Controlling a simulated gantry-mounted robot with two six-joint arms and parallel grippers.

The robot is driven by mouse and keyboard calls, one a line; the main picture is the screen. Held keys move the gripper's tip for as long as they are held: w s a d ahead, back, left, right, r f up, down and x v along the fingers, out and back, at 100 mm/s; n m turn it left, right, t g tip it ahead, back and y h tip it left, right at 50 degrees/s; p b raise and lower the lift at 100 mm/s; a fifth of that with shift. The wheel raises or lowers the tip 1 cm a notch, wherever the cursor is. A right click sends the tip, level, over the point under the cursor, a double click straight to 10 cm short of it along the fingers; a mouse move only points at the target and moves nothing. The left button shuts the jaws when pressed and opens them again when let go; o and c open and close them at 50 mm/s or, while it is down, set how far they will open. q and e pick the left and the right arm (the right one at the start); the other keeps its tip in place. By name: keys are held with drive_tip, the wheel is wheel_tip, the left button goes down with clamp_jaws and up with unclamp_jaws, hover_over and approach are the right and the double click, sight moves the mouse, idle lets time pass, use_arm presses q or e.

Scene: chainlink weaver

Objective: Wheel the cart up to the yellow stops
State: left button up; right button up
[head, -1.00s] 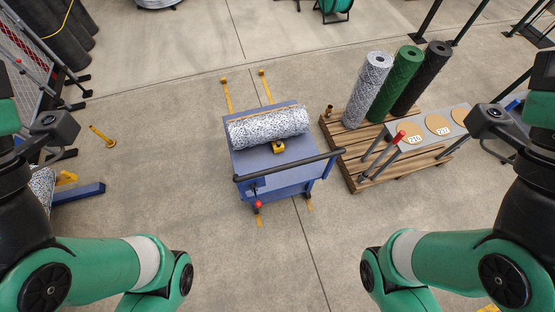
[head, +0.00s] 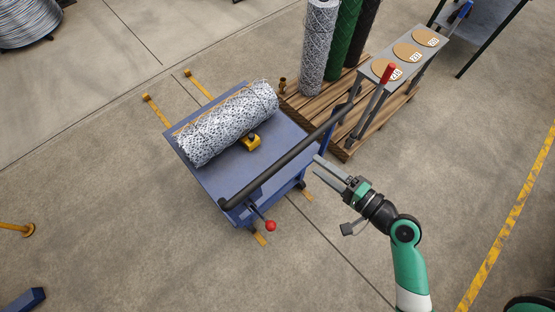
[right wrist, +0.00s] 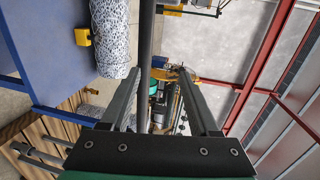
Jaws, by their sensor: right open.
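The blue cart (head: 205,180) carries a roll of wire mesh (head: 228,122) strapped on its deck, with a yellow block (head: 251,143) against the roll. Its black push handle (head: 285,160) runs along the near side. A red-knobbed lever (head: 270,225) sticks out below the handle. The two yellow stops (head: 148,98) (head: 189,73) stand on the floor beyond the cart's far edge, with a gap between. My right gripper (head: 317,167) is open, just short of the handle's right half. In the right wrist view the handle (right wrist: 146,45) appears between the open fingers (right wrist: 159,72). My left gripper is out of view.
A wooden pallet (head: 300,106) with upright mesh rolls (head: 318,45) stands close to the cart's right. A grey stand with numbered discs (head: 395,68) and a red-tipped bar (head: 388,73) is there too. Floor is clear between cart and stops.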

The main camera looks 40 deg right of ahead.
sight(297, 149)
drive_tip(key=shift+m+h, duration=0.3)
drive_tip(key=w+f, duration=0.1)
drive_tip(key=w, duration=0.2)
drive_tip(key=w+f, duration=0.2)
drive_tip(key=w, duration=0.1)
drive_tip(key=w+d+f, duration=0.1)
drive_tip(key=w, duration=0.3)
drive_tip(key=shift+d+f+b, duration=0.1)
drive_tip(key=shift+f+b, duration=0.2)
drive_tip(key=shift+b, duration=0.1)
clamp_jaws()
idle(0.8)
